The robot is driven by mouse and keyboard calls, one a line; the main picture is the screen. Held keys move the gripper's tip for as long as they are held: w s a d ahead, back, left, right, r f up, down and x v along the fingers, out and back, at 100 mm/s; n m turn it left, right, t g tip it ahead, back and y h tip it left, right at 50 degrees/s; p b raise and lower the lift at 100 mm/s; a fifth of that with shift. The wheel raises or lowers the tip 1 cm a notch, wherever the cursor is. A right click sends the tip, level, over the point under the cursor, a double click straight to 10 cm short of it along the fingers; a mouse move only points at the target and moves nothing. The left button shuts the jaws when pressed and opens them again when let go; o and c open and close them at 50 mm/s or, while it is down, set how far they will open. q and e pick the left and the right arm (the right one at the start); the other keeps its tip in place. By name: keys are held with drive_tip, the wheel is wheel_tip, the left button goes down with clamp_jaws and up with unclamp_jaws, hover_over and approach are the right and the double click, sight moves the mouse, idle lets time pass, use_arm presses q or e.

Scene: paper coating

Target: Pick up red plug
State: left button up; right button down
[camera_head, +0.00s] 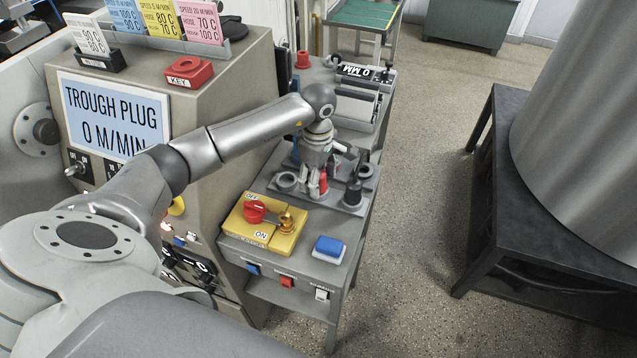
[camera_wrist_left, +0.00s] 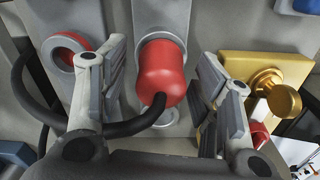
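The red plug (camera_wrist_left: 163,72) is a rounded red cylinder with a black cable at its near end. In the left wrist view its far end meets a grey round holder. My left gripper (camera_wrist_left: 160,95) has one finger on each side of the plug, with gaps visible between fingers and plug. In the head view the left gripper (camera_head: 322,172) points down over the grey fixture (camera_head: 345,206), and a bit of the red plug (camera_head: 323,183) shows beside its fingers. The rest of the plug is hidden there. My right gripper is not in view.
A grey block with a red-lined ring (camera_wrist_left: 67,50) lies left of the plug. A yellow panel (camera_head: 263,226) and a blue button (camera_head: 329,247) are nearer.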

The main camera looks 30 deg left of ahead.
use_arm(q)
drive_tip(key=c, duration=1)
drive_tip(key=shift+c, duration=0.2)
drive_tip(key=shift+r, duration=0.15)
